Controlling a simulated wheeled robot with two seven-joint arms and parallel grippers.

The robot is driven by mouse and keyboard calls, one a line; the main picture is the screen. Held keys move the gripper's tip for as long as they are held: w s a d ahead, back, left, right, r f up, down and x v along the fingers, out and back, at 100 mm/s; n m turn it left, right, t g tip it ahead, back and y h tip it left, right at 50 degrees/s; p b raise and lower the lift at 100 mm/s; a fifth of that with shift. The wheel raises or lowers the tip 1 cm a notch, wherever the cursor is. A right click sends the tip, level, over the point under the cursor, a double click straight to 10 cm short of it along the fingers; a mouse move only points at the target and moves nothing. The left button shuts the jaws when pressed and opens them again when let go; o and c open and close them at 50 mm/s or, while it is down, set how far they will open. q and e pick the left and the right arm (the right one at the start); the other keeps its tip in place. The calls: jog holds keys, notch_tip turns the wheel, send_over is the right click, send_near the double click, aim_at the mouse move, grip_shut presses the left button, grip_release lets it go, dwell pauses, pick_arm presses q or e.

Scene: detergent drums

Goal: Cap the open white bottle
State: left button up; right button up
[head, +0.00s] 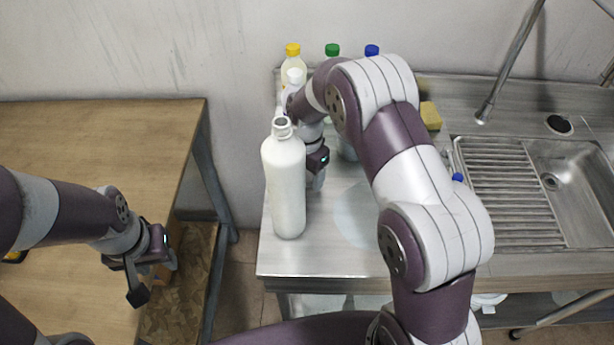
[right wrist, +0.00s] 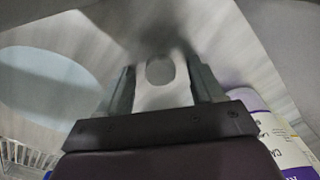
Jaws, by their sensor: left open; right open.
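The open white bottle (head: 285,185) stands upright near the front left of the steel counter, its dark mouth uncovered at the top. My right gripper (head: 317,182) is open just right of the bottle, low over the counter; I cannot tell whether it touches it. In the right wrist view, a pale piece with a grey oval (right wrist: 160,70) shows between the open jaws; I cannot tell what it is. No loose cap can be made out for certain. My left gripper (head: 155,275) is open and appears empty, by the wooden table's right edge.
Bottles with yellow (head: 292,50), green (head: 332,50) and blue (head: 371,50) caps stand along the wall, partly behind my right arm. A yellow sponge (head: 430,116) lies near the sink (head: 570,185). A pale round patch (head: 357,215) marks the counter. A gap separates the wooden table (head: 90,140) from the counter.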

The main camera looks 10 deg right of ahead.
jog(key=shift+f, duration=0.25)
jog(key=shift+s, duration=0.1)
jog(key=c, duration=1.1)
notch_tip(320, 180, up, 10)
jog(key=shift+r, duration=0.1)
